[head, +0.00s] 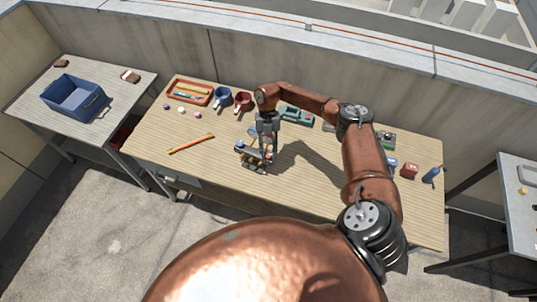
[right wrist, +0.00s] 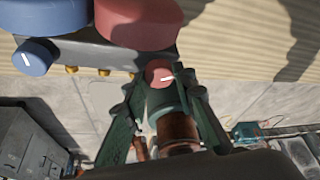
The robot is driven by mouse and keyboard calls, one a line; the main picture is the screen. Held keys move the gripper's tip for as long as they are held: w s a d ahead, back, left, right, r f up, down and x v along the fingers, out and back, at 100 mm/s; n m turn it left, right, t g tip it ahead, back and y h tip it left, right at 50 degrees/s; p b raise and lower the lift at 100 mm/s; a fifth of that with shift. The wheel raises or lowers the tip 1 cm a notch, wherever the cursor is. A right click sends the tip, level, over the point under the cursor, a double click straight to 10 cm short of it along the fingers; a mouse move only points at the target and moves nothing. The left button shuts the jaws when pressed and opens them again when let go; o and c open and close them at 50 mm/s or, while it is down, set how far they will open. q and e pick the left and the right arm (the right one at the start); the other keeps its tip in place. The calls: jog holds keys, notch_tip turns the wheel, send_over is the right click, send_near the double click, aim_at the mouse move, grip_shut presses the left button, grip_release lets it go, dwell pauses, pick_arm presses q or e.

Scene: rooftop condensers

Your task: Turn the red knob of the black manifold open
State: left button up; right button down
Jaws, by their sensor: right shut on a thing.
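The black manifold (head: 243,150) lies on the wooden workbench, with yellowish fittings. In the right wrist view its dark body (right wrist: 92,57) carries a blue knob (right wrist: 34,57) at the left and the red knob (right wrist: 159,74) at the right. A white mark on the red knob lies nearly level, slightly tilted. My right gripper (head: 267,146) reaches down onto the manifold; in the right wrist view its fingers (right wrist: 163,88) are shut on the red knob from both sides. In the head view the gripper hides much of the knob end. My left gripper is out of view.
A blue crate (head: 74,97) stands on the left table. The bench's front left is clear.

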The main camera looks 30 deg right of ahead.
jog(key=n+h+b, duration=0.1)
jog(key=n, duration=0.2)
jog(key=shift+a+f+b, duration=0.15)
jog(key=shift+b, duration=0.25)
jog(key=n+h+b, duration=0.1)
jog(key=n, duration=0.2)
jog(key=shift+a+n+h+b, duration=0.1)
jog(key=shift+n+h+b, duration=0.2)
jog(key=shift+b, duration=0.05)
jog(key=n+h, duration=0.1)
jog(key=n, duration=0.1)
jog(key=shift+n+b, duration=0.3)
jog(key=shift+b, duration=0.1)
jog(key=shift+a+n+h+b, duration=0.1)
jog(key=shift+n+h+b, duration=0.3)
jog(key=shift+n, duration=1.1)
jog(key=c, duration=1.6)
grip_release()
